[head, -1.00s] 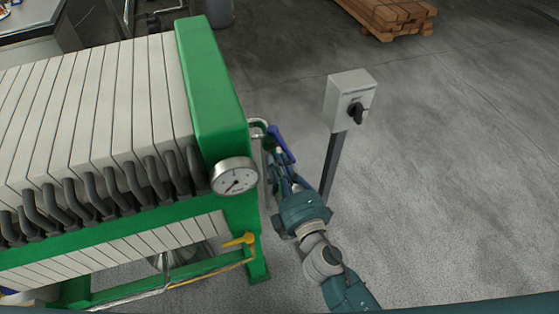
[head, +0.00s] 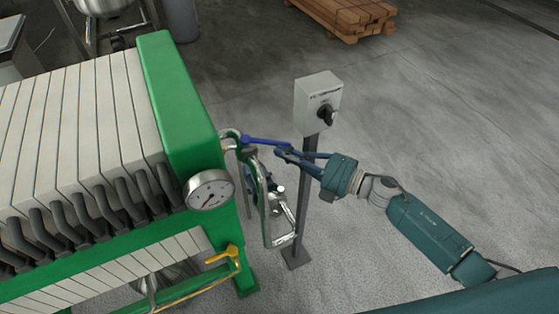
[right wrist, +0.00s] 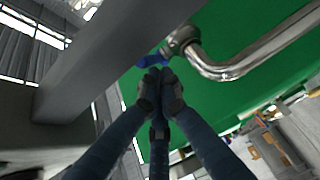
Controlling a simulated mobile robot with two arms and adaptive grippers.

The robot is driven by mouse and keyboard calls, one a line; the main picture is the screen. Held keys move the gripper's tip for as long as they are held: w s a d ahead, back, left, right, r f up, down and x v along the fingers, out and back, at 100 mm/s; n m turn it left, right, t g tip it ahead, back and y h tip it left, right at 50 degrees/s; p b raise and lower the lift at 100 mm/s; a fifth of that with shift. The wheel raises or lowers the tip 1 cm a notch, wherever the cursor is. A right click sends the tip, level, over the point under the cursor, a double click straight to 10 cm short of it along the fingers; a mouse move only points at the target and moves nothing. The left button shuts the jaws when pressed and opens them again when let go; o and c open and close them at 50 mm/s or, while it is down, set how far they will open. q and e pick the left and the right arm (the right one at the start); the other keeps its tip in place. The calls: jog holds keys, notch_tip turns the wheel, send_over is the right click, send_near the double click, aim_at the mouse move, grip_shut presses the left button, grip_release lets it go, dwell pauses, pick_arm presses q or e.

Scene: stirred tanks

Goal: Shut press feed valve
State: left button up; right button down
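The feed valve's blue lever (head: 266,141) sits on the metal pipe at the right end of the green filter press (head: 180,110). In the head view it points right, away from the press, towards the grey switch post. My right gripper (head: 280,152) reaches in from the right with its fingers shut together. The tips are at the lever's lower side near its free end and seem to touch it. In the right wrist view the fingertips (right wrist: 161,76) meet just below the blue lever (right wrist: 235,70), with nothing clearly held between them. My left gripper is out of view.
A grey switch box (head: 318,100) on a post stands close behind the lever. A pressure gauge (head: 209,190) and a yellow valve handle (head: 223,255) are on the press. Timber (head: 345,15) lies at the back; the floor to the right is clear.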

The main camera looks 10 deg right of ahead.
jog(key=shift+w+d, duration=0.35)
jog(key=shift+w, duration=0.25)
dwell(0.3)
